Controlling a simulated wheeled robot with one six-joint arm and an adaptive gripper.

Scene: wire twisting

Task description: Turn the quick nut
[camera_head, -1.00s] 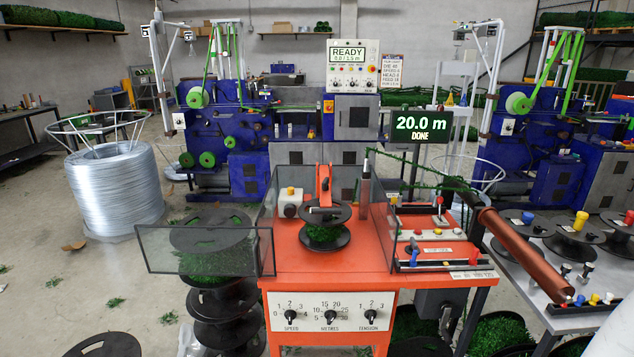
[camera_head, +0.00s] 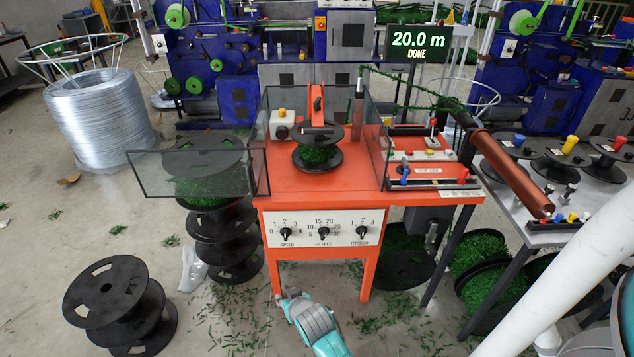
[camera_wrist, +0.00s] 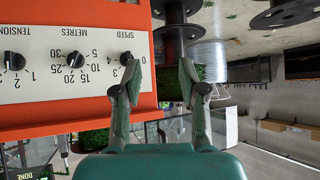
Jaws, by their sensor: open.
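A black spool (camera_head: 318,160) wound with green wire sits on the orange machine (camera_head: 370,170), under an orange arm (camera_head: 317,100). A small dark bar-shaped piece on top of the spool looks like the quick nut (camera_head: 318,129); its details are too small to tell. My teal gripper (camera_head: 286,296) is low in front of the machine, below its control panel and well apart from the spool. In the wrist view, which looks upside down, my gripper (camera_wrist: 161,75) is open and empty, beside the panel (camera_wrist: 70,65) with its knobs. The quick nut does not show there.
Clear guard panels (camera_head: 200,173) stand around the spool, one swung out to the left. Stacked black spools (camera_head: 225,235) stand left of the machine. A grey table (camera_head: 520,195) with a copper-coloured tube (camera_head: 510,170) is at right. A sign (camera_head: 417,42) reads 20.0 m DONE.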

